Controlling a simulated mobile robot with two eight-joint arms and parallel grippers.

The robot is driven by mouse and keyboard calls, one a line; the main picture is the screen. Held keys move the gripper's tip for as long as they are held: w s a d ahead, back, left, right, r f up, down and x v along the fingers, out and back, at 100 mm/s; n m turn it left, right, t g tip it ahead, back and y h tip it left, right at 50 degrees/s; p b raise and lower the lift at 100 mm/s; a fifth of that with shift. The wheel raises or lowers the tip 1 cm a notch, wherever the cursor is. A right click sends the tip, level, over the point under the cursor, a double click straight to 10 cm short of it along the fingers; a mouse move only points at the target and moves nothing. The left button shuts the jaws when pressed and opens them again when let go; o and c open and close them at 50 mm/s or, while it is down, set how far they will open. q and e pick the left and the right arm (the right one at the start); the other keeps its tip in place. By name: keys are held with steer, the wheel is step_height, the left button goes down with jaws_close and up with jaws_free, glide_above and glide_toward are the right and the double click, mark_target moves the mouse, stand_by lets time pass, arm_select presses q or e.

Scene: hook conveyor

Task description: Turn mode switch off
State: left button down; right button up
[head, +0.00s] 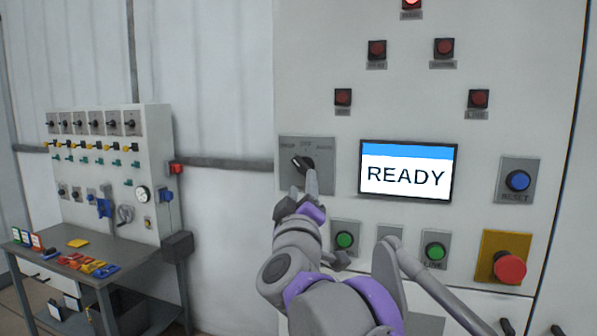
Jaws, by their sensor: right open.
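The mode switch (302,163) is a black rotary knob on a grey plate, on the big white control panel. Its plate has small lettering above the knob, with OFF at the middle top. The knob looks turned toward the upper left. My right gripper (312,184) is open, with its fingertips just below and right of the knob. Whether a finger touches the knob I cannot tell. My left gripper is not in view.
The panel's screen (407,171) reads READY. Green buttons (345,240), a blue reset button (517,181) and a red emergency button (509,269) surround it. Red lamps (377,49) sit above. A workbench (60,262) with a switch board (105,160) stands left.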

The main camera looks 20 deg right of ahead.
mark_target(303, 170)
steer(key=p+x, duration=0.1)
steer(key=x, duration=0.4)
steer(key=shift+w+d, duration=0.1)
steer(key=shift+w, duration=0.25)
jaws_close()
